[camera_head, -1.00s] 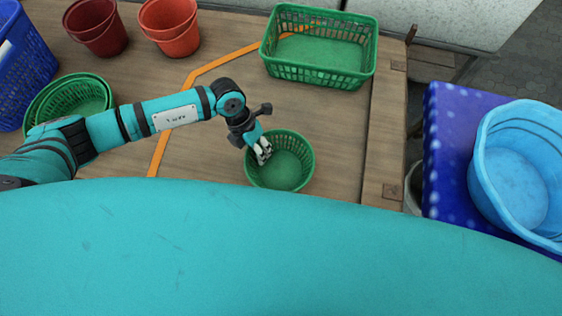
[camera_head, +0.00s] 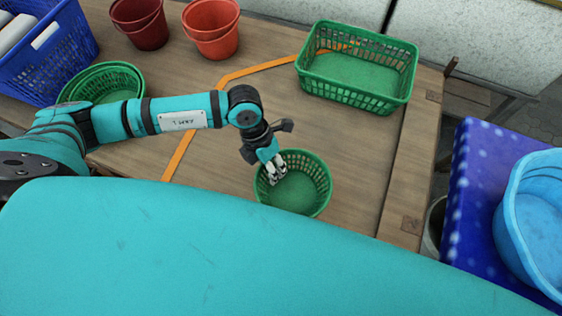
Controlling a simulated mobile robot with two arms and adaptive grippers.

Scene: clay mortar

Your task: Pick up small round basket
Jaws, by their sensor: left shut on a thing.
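The small round green basket (camera_head: 305,197) is at the front right of the wooden table in the head view, upright, with its open top facing up. My left gripper (camera_head: 278,172) reaches in from the left and is shut on the basket's left rim. The fingertips overlap the rim and the inside of the basket. I cannot tell whether the basket is off the table. My right gripper is not in view.
A rectangular green basket (camera_head: 357,76) stands behind. Red buckets (camera_head: 212,38), stacked green round baskets (camera_head: 103,84) and a blue crate (camera_head: 56,58) are at the back left. A blue basin (camera_head: 540,215) on a blue dotted cloth (camera_head: 484,180) is at right.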

